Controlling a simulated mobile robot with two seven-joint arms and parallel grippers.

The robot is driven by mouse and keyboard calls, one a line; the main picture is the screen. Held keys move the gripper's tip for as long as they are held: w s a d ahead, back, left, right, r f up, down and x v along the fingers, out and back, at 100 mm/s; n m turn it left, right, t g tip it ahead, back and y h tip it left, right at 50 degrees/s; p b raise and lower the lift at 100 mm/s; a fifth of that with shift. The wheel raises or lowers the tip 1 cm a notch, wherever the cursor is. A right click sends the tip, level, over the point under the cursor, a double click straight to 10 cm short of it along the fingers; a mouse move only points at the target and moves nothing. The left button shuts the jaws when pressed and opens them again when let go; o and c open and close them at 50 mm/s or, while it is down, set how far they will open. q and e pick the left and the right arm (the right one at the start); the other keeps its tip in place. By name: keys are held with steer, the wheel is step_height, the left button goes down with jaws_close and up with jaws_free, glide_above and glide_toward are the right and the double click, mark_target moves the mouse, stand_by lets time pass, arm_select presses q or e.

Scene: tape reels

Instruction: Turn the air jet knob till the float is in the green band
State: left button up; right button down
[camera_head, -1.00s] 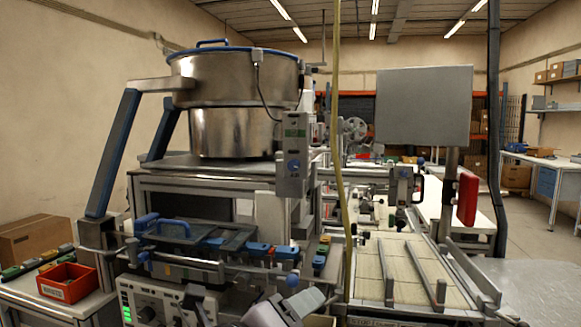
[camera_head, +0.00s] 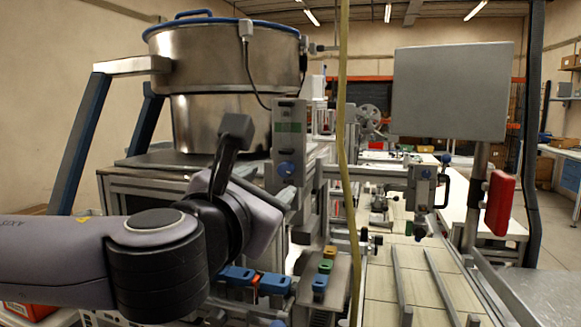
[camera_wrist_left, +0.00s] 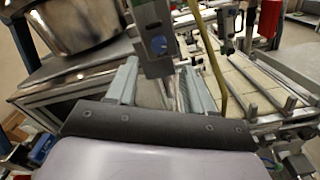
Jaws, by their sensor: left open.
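A grey upright control box (camera_head: 289,150) stands in front of the steel bowl, with a green patch (camera_head: 288,127) on its upper face. A round blue knob (camera_head: 286,170) sits low on that face; it also shows in the left wrist view (camera_wrist_left: 158,46). The float is too small to make out. My left gripper (camera_head: 284,194) is just below and in front of the knob, its fingers largely hidden by the hand in the head view. In the left wrist view its two grey fingers (camera_wrist_left: 161,78) are spread and empty, with the knob beyond them. My right gripper is out of view.
A large steel bowl (camera_head: 222,80) stands behind on its table. A yellow hose (camera_head: 343,150) hangs just right of the box. A grey panel (camera_head: 450,92) and a red box (camera_head: 500,206) stand right.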

mark_target(283, 172)
arm_select(q)
steer(key=shift+p+x, duration=0.95)
steer(key=shift+x, duration=2.6)
jaws_close()
